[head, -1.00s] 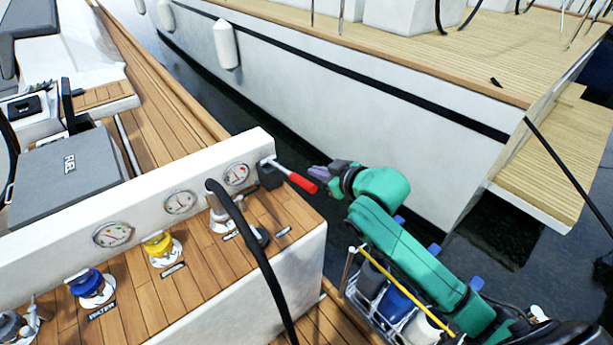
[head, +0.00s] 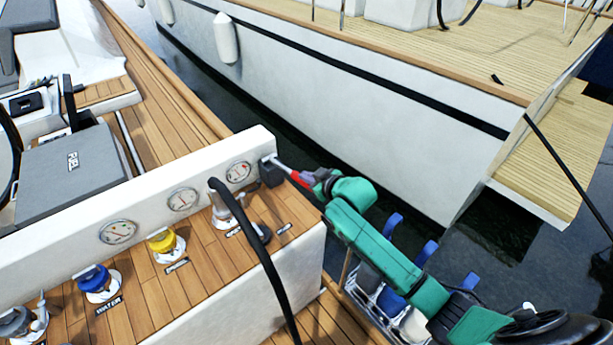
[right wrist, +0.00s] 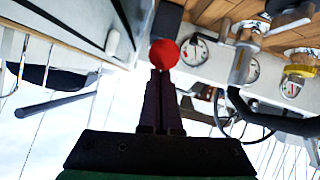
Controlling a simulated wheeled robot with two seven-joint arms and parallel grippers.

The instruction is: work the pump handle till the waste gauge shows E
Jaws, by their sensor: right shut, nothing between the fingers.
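The pump handle (head: 302,180), a metal lever with a red grip, sticks out to the right from a dark block (head: 271,173) at the end of the white coaming. My right gripper (head: 317,180) is at the grip's outer end and partly hides it. In the right wrist view its fingers (right wrist: 160,76) are shut with nothing between them, tips against or just behind the round red grip end (right wrist: 164,53); I cannot tell if they touch. The gauge nearest the handle (head: 238,172) has a red needle; its lettering is too small to read. My left gripper is out of view.
Two more gauges (head: 182,199) (head: 118,231) sit along the coaming. A black hose (head: 262,250) rises from a deck fitting near the handle. Yellow (head: 163,242) and blue (head: 95,279) caps stand on the deck. A white hull (head: 370,120) lies across a water gap.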

